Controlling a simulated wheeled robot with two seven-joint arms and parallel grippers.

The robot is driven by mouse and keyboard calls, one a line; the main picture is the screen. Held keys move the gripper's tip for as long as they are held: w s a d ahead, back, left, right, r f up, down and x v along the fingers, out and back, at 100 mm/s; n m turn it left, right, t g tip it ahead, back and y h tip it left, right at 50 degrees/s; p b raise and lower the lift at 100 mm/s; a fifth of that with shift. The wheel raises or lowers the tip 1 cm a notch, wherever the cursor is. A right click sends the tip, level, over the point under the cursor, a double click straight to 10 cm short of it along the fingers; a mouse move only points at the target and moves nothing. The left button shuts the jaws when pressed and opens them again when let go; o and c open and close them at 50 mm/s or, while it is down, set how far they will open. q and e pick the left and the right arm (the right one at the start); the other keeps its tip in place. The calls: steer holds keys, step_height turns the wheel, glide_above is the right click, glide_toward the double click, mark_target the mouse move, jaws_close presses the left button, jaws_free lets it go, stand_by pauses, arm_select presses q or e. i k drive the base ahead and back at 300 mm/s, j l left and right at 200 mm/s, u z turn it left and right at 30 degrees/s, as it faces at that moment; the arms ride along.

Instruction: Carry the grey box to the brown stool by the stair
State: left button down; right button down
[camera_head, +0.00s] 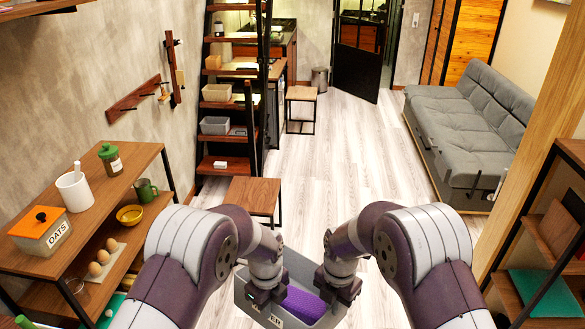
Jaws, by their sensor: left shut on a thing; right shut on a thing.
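The grey box (299,267) is in front of me at the bottom middle of the head view, with a purple item (304,304) lying in it. My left gripper (264,297) is shut on its left side and my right gripper (339,291) is shut on its right side. The fingertips are partly hidden by the wrists. A brown stool (254,192) with dark legs stands ahead and a little left of the box, near the foot of the stair (213,142). Its top is bare. A second brown stool (302,93) stands further back beside the stair.
A wooden shelf unit (105,215) with jars and eggs stands on the left. A grey sofa (465,130) is at the back right, and a dark-framed shelf (520,230) is at the near right. Pale floor (345,165) is clear down the middle.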

mark_target(252, 193)
steer(key=i, duration=0.95)
steer(key=i+u, duration=0.1)
steer(key=i, duration=0.85)
steer(key=i+l, duration=0.15)
steer(key=i, duration=0.8)
steer(key=i+l+u, duration=0.1)
steer(key=i, duration=0.85)
steer(key=i+u, duration=0.1)
steer(key=u, duration=0.85)
